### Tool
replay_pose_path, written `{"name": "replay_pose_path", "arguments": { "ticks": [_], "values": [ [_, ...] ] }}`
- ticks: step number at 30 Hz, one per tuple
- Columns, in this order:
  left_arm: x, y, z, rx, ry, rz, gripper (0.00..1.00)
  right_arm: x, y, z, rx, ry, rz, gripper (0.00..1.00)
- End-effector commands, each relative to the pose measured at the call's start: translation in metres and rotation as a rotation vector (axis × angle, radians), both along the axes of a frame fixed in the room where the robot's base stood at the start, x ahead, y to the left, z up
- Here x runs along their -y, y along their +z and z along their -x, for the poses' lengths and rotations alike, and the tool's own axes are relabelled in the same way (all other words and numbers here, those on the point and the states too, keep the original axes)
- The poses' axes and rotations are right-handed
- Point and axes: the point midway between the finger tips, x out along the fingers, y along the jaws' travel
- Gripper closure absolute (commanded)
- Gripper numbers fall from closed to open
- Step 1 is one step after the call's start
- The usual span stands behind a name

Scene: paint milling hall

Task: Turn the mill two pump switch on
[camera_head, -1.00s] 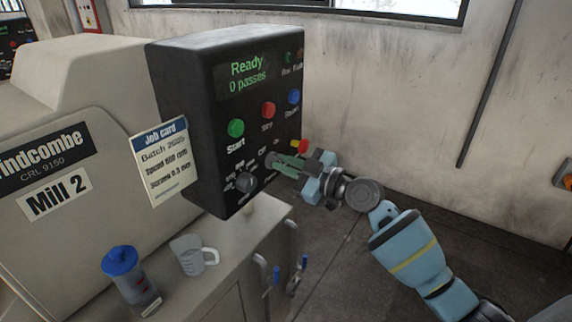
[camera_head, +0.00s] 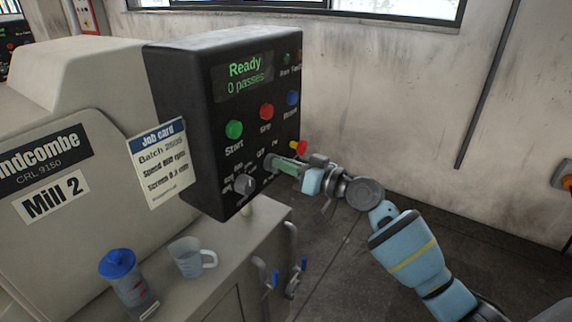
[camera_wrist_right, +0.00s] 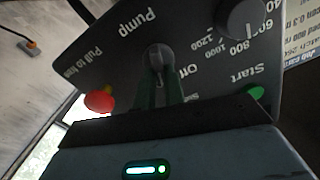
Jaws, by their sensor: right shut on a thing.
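The black mill two control panel (camera_head: 205,130) stands over the Mill 2 machine, its display reading "Ready" and "0 passes". My right gripper (camera_head: 274,163) is at the lower right of its face. In the right wrist view the gripper (camera_wrist_right: 158,92) is shut on the grey pump switch (camera_wrist_right: 155,54), one finger on each side. My left gripper is not in view.
Green start (camera_head: 234,129), red stop (camera_head: 266,111) and blue reset (camera_head: 292,97) buttons sit above. A speed dial (camera_head: 244,185) is left of the gripper, a red pull-to-release knob (camera_wrist_right: 99,101) close by.

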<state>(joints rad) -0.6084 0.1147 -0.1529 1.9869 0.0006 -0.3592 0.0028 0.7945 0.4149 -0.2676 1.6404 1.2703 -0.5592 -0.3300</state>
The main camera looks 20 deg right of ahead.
Motion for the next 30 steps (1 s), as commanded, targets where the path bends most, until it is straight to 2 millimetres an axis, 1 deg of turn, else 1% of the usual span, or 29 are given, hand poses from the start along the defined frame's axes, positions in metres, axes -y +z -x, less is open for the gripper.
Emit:
{"name": "replay_pose_path", "arguments": {
  "ticks": [6, 12, 29, 30],
  "values": [
    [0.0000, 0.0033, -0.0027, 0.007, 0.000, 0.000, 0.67, 0.0009, 0.0003, -0.0005, -0.078, 0.000, -0.100, 1.00],
    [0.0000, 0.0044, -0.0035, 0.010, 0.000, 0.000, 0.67, 0.0011, -0.0003, -0.0008, -0.120, 0.000, -0.154, 1.00],
    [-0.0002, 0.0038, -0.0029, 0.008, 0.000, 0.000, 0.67, 0.0013, -0.0011, -0.0009, -0.140, 0.000, -0.178, 1.00],
    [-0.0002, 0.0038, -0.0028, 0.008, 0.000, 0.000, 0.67, 0.0013, -0.0011, -0.0009, -0.140, 0.000, -0.178, 0.85]
  ]
}}
